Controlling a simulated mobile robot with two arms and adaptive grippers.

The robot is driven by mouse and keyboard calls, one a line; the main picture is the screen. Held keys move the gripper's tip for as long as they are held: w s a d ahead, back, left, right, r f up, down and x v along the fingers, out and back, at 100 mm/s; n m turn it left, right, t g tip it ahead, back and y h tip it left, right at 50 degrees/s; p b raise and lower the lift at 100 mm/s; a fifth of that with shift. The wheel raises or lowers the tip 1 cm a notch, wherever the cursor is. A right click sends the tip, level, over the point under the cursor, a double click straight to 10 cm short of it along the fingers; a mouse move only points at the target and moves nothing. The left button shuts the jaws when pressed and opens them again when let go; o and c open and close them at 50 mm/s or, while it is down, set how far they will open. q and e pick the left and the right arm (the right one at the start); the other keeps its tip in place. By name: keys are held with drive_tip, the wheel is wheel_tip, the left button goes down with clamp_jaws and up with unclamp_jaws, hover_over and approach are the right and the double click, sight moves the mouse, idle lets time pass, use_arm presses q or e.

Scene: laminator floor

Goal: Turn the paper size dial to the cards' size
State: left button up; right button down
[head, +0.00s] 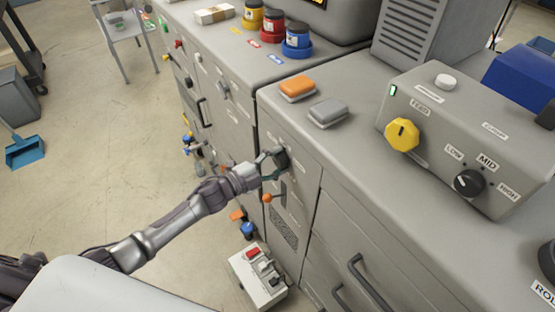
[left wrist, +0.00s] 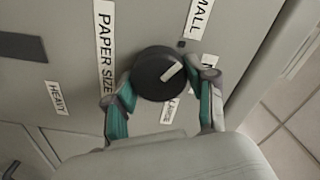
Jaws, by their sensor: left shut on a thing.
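The paper size dial (left wrist: 152,82) is a round black knob with a white pointer mark, beside a PAPER SIZE label (left wrist: 105,45). The pointer slants to the upper right in the left wrist view, toward a partly hidden label starting with M (left wrist: 208,60). A label ending in MALL (left wrist: 199,18) is above that, and a partly covered label (left wrist: 168,110) is below the dial. My left gripper (head: 271,165) is shut on the dial, one teal-padded finger on each side. In the head view the dial (head: 282,159) is on the cabinet front, partly hidden by the gripper. My right gripper is out of view.
An orange-knobbed lever (head: 267,197) is just below my left gripper. A control box (head: 455,135) with a yellow knob and a LOW/MID/HIGH knob stands on the cabinet top. A box with a red switch (head: 257,276) is low in front.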

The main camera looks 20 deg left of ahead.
use_arm(q)
drive_tip(key=shift+n, duration=0.4)
drive_tip(key=o, duration=1.2)
drive_tip(key=shift+c, duration=0.2)
drive_tip(key=v, duration=1.2)
drive_tip(key=shift+a, duration=0.1)
